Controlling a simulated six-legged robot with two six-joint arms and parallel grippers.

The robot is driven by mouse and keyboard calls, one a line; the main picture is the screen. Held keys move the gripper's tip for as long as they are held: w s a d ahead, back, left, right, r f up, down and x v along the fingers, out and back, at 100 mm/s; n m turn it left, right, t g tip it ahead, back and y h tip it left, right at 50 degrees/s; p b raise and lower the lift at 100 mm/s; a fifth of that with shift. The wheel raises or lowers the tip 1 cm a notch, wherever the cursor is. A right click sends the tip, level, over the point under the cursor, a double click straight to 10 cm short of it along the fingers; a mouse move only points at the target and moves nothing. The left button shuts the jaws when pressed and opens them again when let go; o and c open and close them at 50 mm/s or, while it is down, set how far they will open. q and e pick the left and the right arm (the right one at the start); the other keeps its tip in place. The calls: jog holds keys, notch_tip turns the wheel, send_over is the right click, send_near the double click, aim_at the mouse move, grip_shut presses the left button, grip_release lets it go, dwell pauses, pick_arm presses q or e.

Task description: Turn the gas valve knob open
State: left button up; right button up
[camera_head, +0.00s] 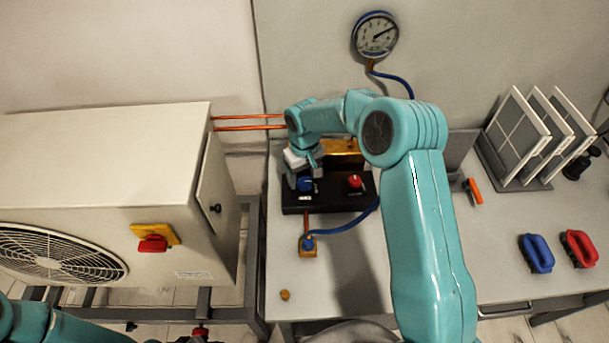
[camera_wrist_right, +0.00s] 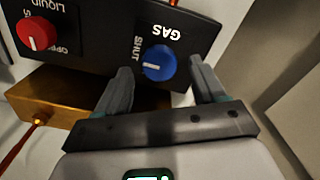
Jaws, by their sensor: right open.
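The gas valve knob is a blue round knob (camera_wrist_right: 158,63) on a black panel (camera_wrist_right: 100,27) marked GAS and SHUT in the right wrist view. In the head view the blue knob (camera_head: 305,184) sits at the left of the black panel (camera_head: 330,203). My right gripper (camera_wrist_right: 160,80) is open, with one finger on each side of the blue knob; I cannot tell whether they touch it. In the head view the right gripper (camera_head: 303,165) is right at the knob, partly hidden by its arm. My left arm shows at the lower left, but its gripper is out of view.
A red knob (camera_head: 355,181) marked LIQUID is on the same panel. A brass block (camera_wrist_right: 70,105) adjoins the panel. A blue hose (camera_head: 355,222) runs to a fitting (camera_head: 307,245). A pressure gauge (camera_head: 376,35) hangs on the wall. A white fan unit (camera_head: 100,180) stands left.

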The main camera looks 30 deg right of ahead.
jog(key=shift+s+a+f, duration=0.1)
jog(key=shift+s+f, duration=0.1)
jog(key=shift+f, duration=0.55)
jog(key=shift+w+f, duration=0.2)
jog(key=shift+w, duration=0.05)
jog(key=shift+s+r, duration=0.1)
jog(key=shift+s, duration=0.05)
jog(key=c, duration=1.1)
jog(key=shift+o, duration=0.2)
